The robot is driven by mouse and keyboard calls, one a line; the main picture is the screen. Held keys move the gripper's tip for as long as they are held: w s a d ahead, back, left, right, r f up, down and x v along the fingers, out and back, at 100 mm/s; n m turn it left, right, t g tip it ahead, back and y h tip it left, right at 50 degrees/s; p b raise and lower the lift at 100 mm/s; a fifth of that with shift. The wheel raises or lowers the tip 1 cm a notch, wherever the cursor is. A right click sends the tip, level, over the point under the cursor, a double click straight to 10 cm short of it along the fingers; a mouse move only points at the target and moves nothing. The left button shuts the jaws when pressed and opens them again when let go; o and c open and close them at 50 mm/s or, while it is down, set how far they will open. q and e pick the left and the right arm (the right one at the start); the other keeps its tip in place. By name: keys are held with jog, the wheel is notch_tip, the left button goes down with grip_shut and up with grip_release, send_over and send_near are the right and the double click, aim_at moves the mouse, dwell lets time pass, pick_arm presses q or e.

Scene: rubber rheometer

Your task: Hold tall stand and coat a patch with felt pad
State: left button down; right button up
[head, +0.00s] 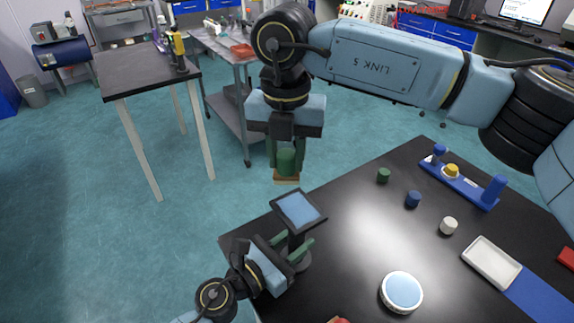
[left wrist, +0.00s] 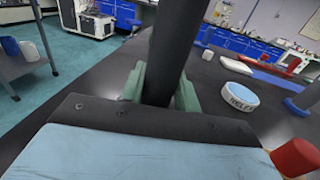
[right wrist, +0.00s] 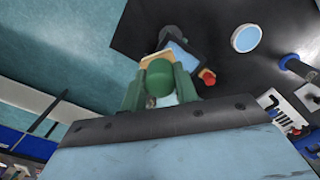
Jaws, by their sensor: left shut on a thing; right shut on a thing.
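The tall stand (head: 299,211) has a dark post, a round base and a tilted top plate with a light blue face. It stands at the table's near left corner. My left gripper (head: 297,250) is shut on its post, whose dark shaft fills the middle of the left wrist view (left wrist: 172,45). The felt pad (head: 286,180) has a green knob and a tan block below. My right gripper (head: 286,158) is shut on the green knob, also seen in the right wrist view (right wrist: 158,82). The pad hangs above and beyond the plate, apart from it in the head view. Its underside is hidden.
A round white dish with blue inside (head: 402,291) stands right of the stand. Green (head: 383,175), blue (head: 413,199) and white (head: 449,226) pieces, a blue rack (head: 466,189) and a white tray (head: 491,263) lie farther right. The table between stand and pieces is clear.

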jog(key=shift+r, duration=1.8)
pick_arm(q)
jog(key=c, duration=0.9)
grip_release()
jog(key=shift+c, duration=0.2)
jog(key=shift+a, duration=0.1)
